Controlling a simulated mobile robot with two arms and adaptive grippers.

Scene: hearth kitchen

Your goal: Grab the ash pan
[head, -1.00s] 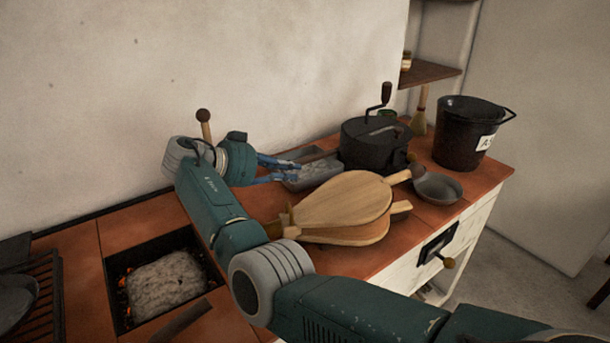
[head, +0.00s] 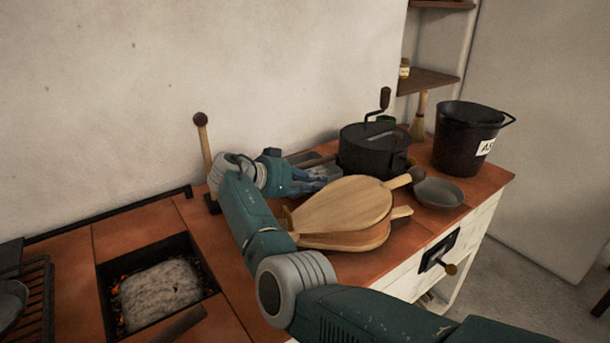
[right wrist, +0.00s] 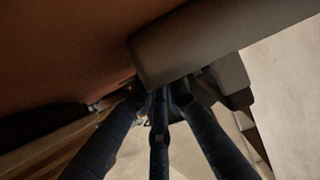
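The ash pan (head: 324,170), a grey metal tray, lies on the tiled counter behind the bellows, mostly hidden by my gripper and the bellows. My right gripper (head: 322,184) is low at the pan's near left end, its blue fingers pointing right. In the right wrist view a smooth grey body, which I take for the pan (right wrist: 200,42), lies just beyond the fingertips (right wrist: 158,92). I cannot tell whether the fingers are closed on it. My left gripper is not in view.
Wooden bellows (head: 345,208) lie just in front of my right gripper. A black lidded pot with a crank (head: 372,150) stands right of the pan. A small bowl (head: 438,193) and black bucket (head: 462,140) stand further right. An ember pit (head: 160,290) is at left.

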